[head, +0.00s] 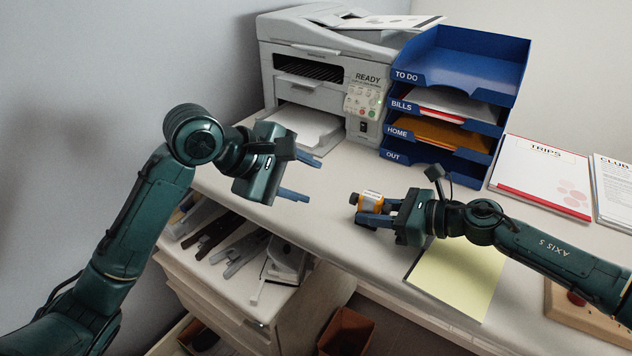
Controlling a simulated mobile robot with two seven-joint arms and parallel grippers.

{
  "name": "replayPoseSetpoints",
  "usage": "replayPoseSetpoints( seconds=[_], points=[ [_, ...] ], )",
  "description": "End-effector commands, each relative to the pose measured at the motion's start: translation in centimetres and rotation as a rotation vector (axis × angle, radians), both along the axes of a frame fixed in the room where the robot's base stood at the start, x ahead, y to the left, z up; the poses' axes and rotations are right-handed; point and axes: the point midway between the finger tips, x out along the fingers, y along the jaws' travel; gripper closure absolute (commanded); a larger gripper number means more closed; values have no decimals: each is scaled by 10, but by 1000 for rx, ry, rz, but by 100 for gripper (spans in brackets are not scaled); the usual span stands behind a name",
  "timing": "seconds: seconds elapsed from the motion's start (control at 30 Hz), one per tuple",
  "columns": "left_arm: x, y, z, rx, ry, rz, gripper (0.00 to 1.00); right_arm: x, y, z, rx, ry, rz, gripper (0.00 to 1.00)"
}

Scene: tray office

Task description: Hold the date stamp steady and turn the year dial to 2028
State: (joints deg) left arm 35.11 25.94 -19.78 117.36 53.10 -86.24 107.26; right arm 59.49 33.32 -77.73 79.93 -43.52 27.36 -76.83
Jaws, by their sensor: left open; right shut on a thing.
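The date stamp (371,201) is a small orange and white piece with dark ends, near the desk's front edge in the head view. My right gripper (377,211) is shut on it from the right, and its fingers hide part of the stamp. The year dial and its digits are too small to read. I cannot tell whether the stamp touches the desk. My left gripper (305,175) is open and empty, up and to the left of the stamp, with its fingers pointing right and a clear gap between them and the stamp.
A printer (330,75) and a blue tray stack (455,100) stand at the back. A yellow pad (455,280) lies below my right arm, papers (542,175) at right. An open drawer (235,290) with staplers is below the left gripper. The desk between the grippers is clear.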

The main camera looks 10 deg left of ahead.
Motion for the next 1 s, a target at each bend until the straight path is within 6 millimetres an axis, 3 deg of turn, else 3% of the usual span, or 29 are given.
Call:
replayPoseSetpoints(
  seconds=[0.4,0.43,0.7,1.0],
  points=[
    [-1,1,2,0,0,0,56,0,0,-1,-2,2,1,82],
    [-1,1,2,0,0,0,56,0,0,-1,-2,2,1,67],
    [-1,1,2,0,0,0,56,0,0,-1,-1,0,0,45],
    [-1,1,2,0,0,0,56,-1,-3,1,0,0,-1,44]
  ],
)
